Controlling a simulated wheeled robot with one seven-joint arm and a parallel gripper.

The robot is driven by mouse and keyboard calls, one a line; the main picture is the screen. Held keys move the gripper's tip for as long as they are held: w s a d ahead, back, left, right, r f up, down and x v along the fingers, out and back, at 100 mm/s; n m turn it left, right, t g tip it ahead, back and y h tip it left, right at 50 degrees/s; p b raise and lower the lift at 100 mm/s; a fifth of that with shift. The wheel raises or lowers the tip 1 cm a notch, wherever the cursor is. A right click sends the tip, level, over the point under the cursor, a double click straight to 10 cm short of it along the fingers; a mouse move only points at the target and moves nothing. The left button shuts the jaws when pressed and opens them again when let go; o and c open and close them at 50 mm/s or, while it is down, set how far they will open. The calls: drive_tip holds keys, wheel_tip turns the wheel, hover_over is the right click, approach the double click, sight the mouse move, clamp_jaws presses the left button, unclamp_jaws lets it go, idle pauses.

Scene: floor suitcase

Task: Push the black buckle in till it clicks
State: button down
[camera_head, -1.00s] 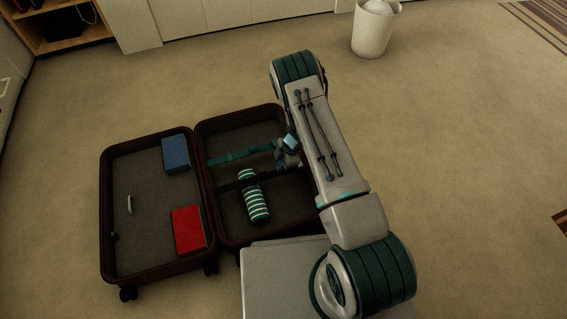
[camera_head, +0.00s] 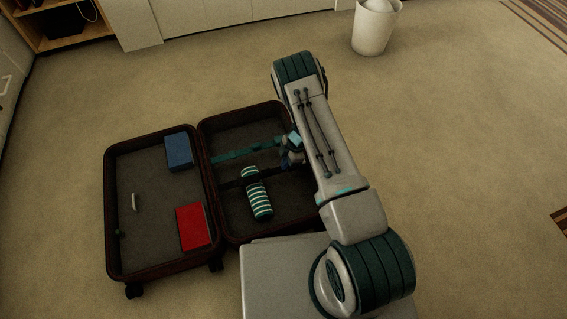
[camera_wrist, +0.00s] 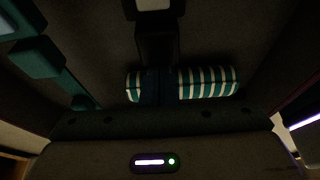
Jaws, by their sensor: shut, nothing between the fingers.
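The open suitcase (camera_head: 110,215) lies on the floor. In its right half, a dark strap (camera_head: 232,183) crosses over a green-and-white striped roll (camera_head: 259,203). The roll also shows in the wrist view (camera_wrist: 215,82), with a black piece (camera_wrist: 157,45) running down to it; I cannot tell whether this is the black buckle or whether its halves are joined. A teal strap (camera_head: 232,155) crosses farther back. My gripper (camera_head: 290,158) is low over the right half, right of the roll, near the straps' right ends. It is shut and empty; my arm hides part of that side.
The left half holds a blue box (camera_head: 179,152), a red box (camera_head: 193,226) and a small pale curved item (camera_head: 134,202). A white bin (camera_head: 374,28) stands at the back. A shelf (camera_head: 75,40) is at far left.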

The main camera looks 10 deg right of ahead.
drive_tip(key=shift+p+v, duration=3.05)
drive_tip(key=shift+v, duration=0.95)
drive_tip(key=shift+w, duration=0.1)
